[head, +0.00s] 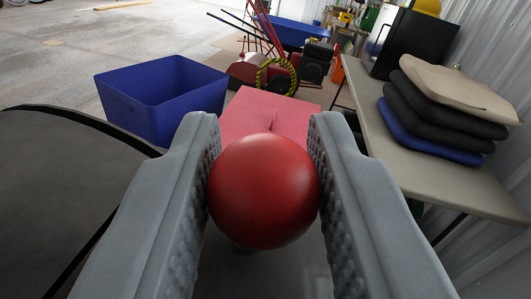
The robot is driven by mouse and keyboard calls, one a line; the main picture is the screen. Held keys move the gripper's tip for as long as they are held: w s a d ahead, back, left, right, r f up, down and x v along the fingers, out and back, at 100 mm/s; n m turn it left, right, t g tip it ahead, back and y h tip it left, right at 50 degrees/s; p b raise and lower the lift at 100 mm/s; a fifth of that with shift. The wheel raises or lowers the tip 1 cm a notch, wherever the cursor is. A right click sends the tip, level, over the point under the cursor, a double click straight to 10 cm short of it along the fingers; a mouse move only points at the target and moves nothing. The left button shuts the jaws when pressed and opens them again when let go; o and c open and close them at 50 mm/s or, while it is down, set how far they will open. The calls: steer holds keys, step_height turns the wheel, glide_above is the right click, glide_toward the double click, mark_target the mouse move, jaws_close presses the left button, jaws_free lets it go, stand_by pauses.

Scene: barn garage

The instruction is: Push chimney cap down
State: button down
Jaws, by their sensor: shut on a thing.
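My gripper (264,128) is in the middle of the head view, with a grey studded finger on each side. It is shut on a smooth red ball (264,190), and both fingers touch its sides. What lies directly below the ball is mostly hidden by it and by the fingers; only a dark grey surface shows there. I cannot make out for sure a chimney cap, nor whether the red ball is part of one.
A large dark round-edged surface (60,200) is at the left. Beyond are a blue bin (160,100) and a pink-red flat-topped thing (292,113). A table (410,160) with folded pads (440,115) stands at the right. Open floor (60,70) lies at the back left.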

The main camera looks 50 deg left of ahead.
steer(key=c, duration=1.1)
jaws_free()
steer(key=shift+f, duration=0.3)
steer(key=shift+c, duration=0.2)
steer(key=shift+d, duration=0.1)
steer(key=shift+s+d+r, duration=0.1)
steer(key=shift+s+d, duration=0.2)
steer(key=shift+d, duration=0.2)
steer(key=v, duration=1.6)
steer(key=shift+d, duration=0.1)
